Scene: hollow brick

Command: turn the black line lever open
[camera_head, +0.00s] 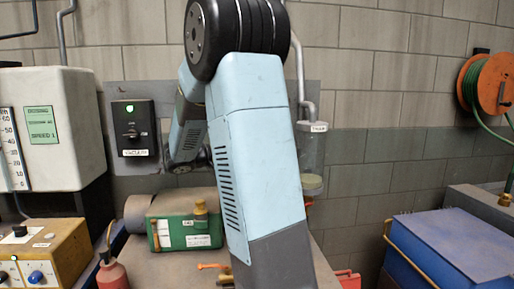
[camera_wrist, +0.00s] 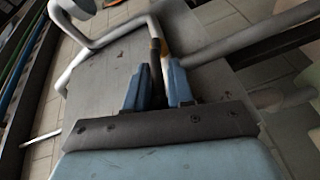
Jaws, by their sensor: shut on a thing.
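In the wrist view, my gripper (camera_wrist: 162,82) has its two blue fingers close together, shut on a thin dark bar that I take to be the black line lever (camera_wrist: 155,52). The bar sticks out beyond the fingertips, with a small orange-brown patch beside it. Its lower part is hidden between the fingers. In the head view, my own arm hides the gripper and the lever.
Grey pipes (camera_wrist: 110,38) run close around the fingers in the wrist view. In the head view, a green case (camera_head: 185,228), an orange-handled part (camera_head: 213,266) and a red bottle (camera_head: 111,273) stand left of my arm. A blue box (camera_head: 450,245) is at right.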

